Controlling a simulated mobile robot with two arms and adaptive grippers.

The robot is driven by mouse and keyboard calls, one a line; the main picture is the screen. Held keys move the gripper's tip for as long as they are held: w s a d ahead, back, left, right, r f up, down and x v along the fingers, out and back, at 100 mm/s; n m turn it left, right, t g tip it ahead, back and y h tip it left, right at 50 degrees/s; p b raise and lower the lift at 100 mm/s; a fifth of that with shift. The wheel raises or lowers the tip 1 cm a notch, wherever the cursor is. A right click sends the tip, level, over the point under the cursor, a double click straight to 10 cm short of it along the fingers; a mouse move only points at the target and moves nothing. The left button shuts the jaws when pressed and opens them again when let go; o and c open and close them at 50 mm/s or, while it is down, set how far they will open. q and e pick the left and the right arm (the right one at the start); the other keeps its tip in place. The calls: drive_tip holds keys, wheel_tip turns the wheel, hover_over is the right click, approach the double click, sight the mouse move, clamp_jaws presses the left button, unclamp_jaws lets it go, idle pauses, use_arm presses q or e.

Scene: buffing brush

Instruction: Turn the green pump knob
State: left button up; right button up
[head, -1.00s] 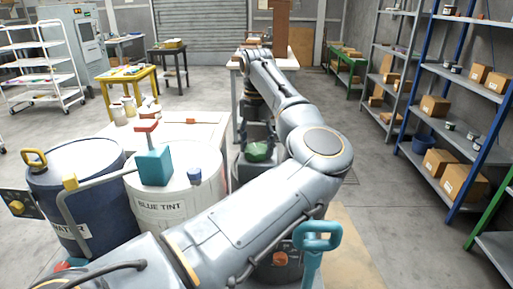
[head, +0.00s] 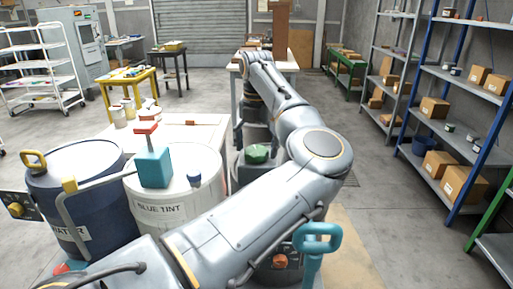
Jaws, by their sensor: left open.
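The green pump knob (head: 257,154) sits on top of a dark grey pump body, beyond the white drum and left of my arm's elbow. My left arm reaches over from the lower left, and its wrist hangs down behind the knob. My left gripper (head: 256,136) points down just above the knob, with its fingers open. I cannot tell whether the fingers touch the knob. My elbow hides part of the pump's right side. My right gripper is not in view.
A white "BLUE TINT" drum (head: 172,208) with a teal hand pump (head: 153,167) and a blue "WATER" drum (head: 75,200) stand at the left. A teal handle (head: 317,238) rises at front right. Shelves with boxes (head: 466,180) line the right; the floor between is clear.

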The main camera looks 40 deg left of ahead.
sight(257, 149)
use_arm(q)
wheel_tip(257, 149, up, 12)
idle(0.5)
idle(0.4)
